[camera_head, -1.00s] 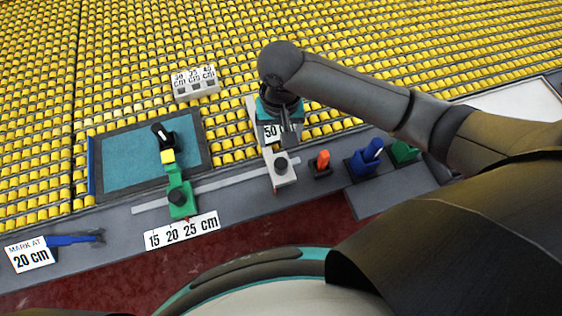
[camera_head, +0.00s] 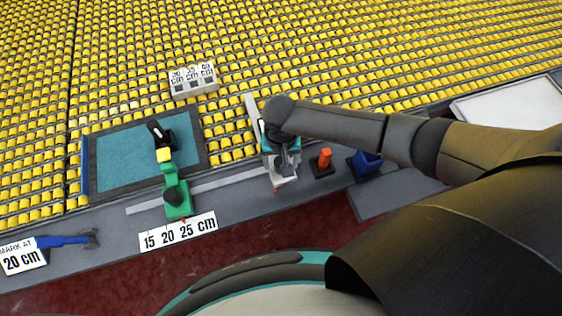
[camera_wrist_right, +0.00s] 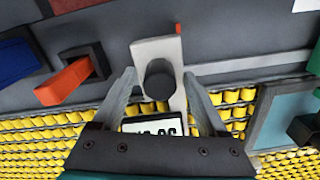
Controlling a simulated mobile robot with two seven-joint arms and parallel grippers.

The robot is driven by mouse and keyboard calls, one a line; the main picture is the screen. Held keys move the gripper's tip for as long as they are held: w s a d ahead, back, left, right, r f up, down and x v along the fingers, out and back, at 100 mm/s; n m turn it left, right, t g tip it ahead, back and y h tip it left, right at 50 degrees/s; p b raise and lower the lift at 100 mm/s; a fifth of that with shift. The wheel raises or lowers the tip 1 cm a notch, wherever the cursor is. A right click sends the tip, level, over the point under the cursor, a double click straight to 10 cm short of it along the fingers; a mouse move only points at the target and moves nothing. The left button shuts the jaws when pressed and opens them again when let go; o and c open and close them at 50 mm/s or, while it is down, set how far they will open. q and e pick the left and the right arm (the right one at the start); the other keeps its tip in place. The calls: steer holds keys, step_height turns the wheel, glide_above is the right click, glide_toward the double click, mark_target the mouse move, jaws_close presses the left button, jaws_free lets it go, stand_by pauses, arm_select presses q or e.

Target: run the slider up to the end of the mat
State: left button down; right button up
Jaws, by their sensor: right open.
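A pale grey slider (camera_head: 284,181) with a round dark knob sits on the grey rail, to the right of the teal mat (camera_head: 125,165) with its dark border. My right gripper (camera_head: 284,163) is over this slider and hides most of it in the head view. In the right wrist view my open right gripper (camera_wrist_right: 159,82) has a finger on each side of the slider (camera_wrist_right: 154,50) and its knob. I cannot tell whether the fingers touch it. A green slider (camera_head: 177,200) with a black knob stands by the mat's near right edge. My left gripper is out of view.
A scale card reading 15 20 25 cm (camera_head: 178,232) lies in front of the rail. An orange peg (camera_head: 325,158) and a blue holder (camera_head: 366,163) stand just right of my gripper. A blue tool (camera_head: 65,241) lies at the left by a 20 cm card (camera_head: 22,258).

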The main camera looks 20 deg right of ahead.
steer(key=shift+f, duration=0.25)
jaws_close()
stand_by(0.5)
stand_by(0.9)
